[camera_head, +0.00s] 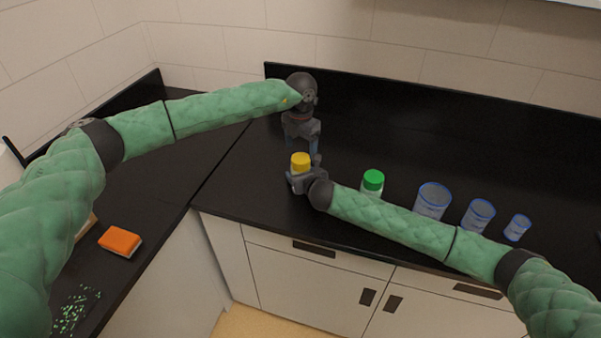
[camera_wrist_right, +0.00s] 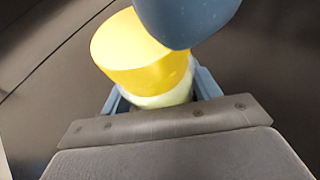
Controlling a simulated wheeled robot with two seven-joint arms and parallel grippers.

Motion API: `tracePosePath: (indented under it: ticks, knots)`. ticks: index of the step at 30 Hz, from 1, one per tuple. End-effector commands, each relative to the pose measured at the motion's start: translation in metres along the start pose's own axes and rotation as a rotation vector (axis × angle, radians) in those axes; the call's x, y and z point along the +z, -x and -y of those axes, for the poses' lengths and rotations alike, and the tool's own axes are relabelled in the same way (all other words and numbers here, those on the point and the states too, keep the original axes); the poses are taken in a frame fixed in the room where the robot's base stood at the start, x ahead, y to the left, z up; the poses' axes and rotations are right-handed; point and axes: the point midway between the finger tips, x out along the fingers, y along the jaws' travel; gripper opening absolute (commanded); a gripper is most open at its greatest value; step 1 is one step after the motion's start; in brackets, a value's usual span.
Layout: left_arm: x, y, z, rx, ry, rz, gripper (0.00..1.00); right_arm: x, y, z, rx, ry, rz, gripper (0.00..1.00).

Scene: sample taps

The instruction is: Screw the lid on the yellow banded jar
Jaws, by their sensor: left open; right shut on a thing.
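The yellow-lidded jar (camera_head: 301,160) stands on the black counter, with its yellow lid (camera_wrist_right: 140,50) on top and a pale body below, seen in the right wrist view. My right gripper (camera_head: 300,178) is shut around the jar's body, below the lid. The jar's band is not clear behind my fingers. My left gripper (camera_head: 301,140) is open, pointing down just behind and above the lid. A blue fingertip (camera_wrist_right: 185,20) of it shows close over the lid in the right wrist view; I cannot tell whether it touches.
A green-lidded jar (camera_head: 373,182) stands right of my right gripper, behind that forearm. Several blue-rimmed clear containers (camera_head: 433,199) stand farther right. An orange and white sponge-like block (camera_head: 120,241) and green bits (camera_head: 76,309) lie on the left counter.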

Motion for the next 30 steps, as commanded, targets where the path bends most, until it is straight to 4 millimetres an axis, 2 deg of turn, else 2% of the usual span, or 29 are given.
tracePosePath:
  ticks: [3, 7, 18, 24, 26, 30]
  knots:
    - [0.000, -0.018, 0.000, 0.001, 0.000, -0.001, 0.77, 0.001, 0.000, 0.000, 0.000, 0.000, 0.001, 0.00]
    - [0.000, -0.032, 0.000, 0.000, 0.000, -0.001, 0.77, 0.001, 0.000, 0.000, 0.000, 0.000, 0.001, 0.00]
    - [0.000, -0.037, 0.000, 0.001, 0.000, 0.000, 0.77, 0.001, 0.000, 0.000, 0.000, 0.000, 0.001, 0.00]
    - [0.000, -0.037, 0.000, 0.001, 0.000, 0.000, 0.37, 0.001, 0.000, 0.000, 0.000, 0.000, 0.001, 0.00]
    - [0.000, -0.037, 0.000, 0.001, 0.000, 0.000, 0.27, 0.001, 0.000, 0.000, 0.000, 0.000, 0.001, 0.00]
    - [0.000, -0.037, 0.000, 0.001, 0.000, 0.000, 0.27, 0.000, 0.000, 0.000, 0.000, 0.000, 0.001, 0.00]
